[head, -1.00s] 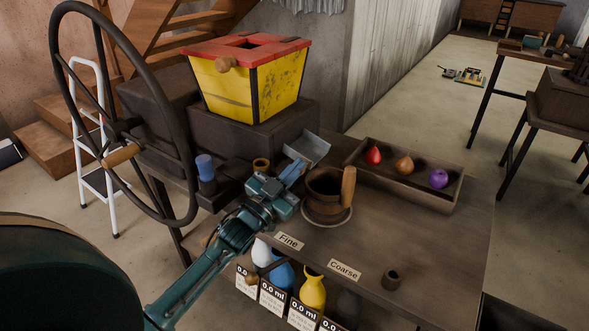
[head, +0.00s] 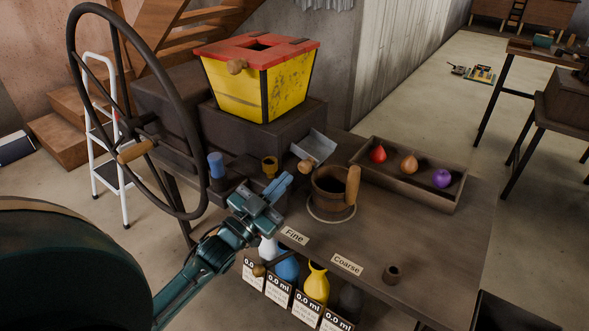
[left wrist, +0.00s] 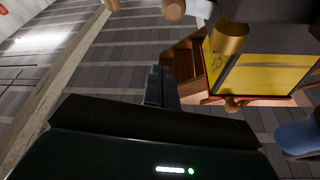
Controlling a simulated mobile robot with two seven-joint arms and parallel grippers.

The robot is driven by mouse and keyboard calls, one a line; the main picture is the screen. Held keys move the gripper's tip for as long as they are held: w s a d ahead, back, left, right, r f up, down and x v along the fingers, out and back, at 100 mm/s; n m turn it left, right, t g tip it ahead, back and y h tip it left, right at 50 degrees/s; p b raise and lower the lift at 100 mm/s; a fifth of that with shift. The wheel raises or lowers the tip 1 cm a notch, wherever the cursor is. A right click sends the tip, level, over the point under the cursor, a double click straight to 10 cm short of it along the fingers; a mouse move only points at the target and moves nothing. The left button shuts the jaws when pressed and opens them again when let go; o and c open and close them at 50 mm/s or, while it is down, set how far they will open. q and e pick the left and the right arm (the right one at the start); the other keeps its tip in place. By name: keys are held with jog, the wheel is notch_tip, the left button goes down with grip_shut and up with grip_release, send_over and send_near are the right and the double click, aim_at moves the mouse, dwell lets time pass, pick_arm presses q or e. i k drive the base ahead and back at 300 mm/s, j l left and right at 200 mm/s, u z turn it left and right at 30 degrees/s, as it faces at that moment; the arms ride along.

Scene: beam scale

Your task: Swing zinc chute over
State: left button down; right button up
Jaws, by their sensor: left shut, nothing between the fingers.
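The zinc chute (head: 318,145) is a grey metal trough with a round wooden knob (head: 305,166). It juts out from the dark block below the yellow hopper, just behind a brown wooden mug (head: 328,184). My left gripper (head: 284,181) is shut and empty. It is in front of and to the left of the chute, apart from the knob. In the left wrist view my fingers (left wrist: 160,84) are together, and a wooden knob and a grey edge show at the top. My right gripper is not in view.
A yellow hopper (head: 255,92) with a red lid stands on the dark block. A large black wheel (head: 192,100) with a wooden handle is at left. A tray (head: 409,187) holds red, orange and purple items.

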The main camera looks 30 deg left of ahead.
aim_at(314, 149)
jog(key=k+j, duration=0.15)
jog(key=k, duration=0.35)
jog(key=k+j, duration=0.1)
jog(key=k, duration=0.4)
